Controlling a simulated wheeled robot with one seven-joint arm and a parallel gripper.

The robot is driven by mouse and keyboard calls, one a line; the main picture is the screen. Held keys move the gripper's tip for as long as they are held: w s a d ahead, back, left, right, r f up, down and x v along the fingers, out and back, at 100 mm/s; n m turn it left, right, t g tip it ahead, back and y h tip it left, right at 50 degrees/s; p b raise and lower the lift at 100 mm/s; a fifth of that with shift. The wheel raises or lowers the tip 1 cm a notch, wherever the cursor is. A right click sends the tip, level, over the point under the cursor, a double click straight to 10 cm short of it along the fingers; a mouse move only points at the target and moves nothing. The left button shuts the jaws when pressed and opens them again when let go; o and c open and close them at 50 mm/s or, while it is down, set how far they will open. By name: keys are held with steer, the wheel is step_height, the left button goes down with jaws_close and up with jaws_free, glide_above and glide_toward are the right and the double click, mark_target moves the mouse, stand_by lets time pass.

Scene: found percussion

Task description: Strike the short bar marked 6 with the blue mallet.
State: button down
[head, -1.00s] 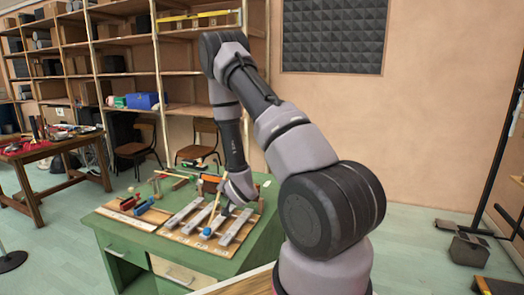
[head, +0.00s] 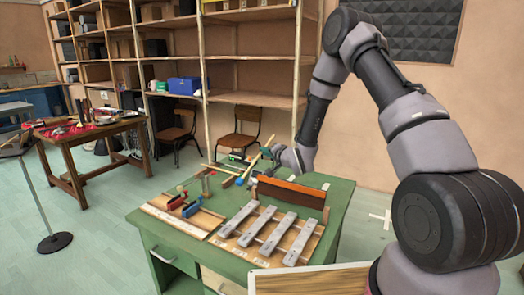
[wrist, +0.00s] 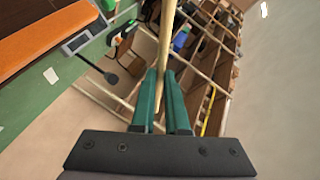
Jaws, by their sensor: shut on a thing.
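The blue mallet has a blue head (head: 240,181) and a pale wooden handle (head: 262,155). My gripper (head: 275,151) is shut on the handle, beyond the far side of the bars. In the wrist view, the green fingers (wrist: 164,95) close on the pale stick (wrist: 166,40); the mallet head cannot be made out there. Several grey metal bars (head: 279,232) lie side by side on a wooden board at the front of the green table. The marks on them are too small to read, so I cannot tell which is bar 6. The mallet is apart from the bars.
A long orange-brown block (head: 290,193) stands behind the bars. A board with red and blue clamp-like pieces (head: 190,209) lies to the left. More small items lie at the back of the green table (head: 338,205). A stand (head: 55,241) is at far left.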

steer(key=shift+w+a, duration=0.1)
steer(key=shift+a, duration=0.1)
glide_above(262, 176)
steer(key=s, duration=0.2)
steer(key=shift+d+f, duration=0.25)
steer(key=shift+f, duration=1)
steer(key=shift+d+f, duration=0.2)
steer(key=shift+f, duration=1.05)
steer(key=shift+n+t, duration=0.6)
steer(key=shift+n, duration=0.3)
steer(key=f, duration=0.2)
steer(key=s+f, duration=0.1)
steer(key=f, duration=0.1)
steer(key=a+f, duration=0.1)
steer(key=shift+s+f, duration=0.15)
steer(key=shift+f, duration=0.25)
steer(key=shift+r, duration=0.3)
step_height(262, 176, up, 6)
steer(key=shift+f, duration=0.1)
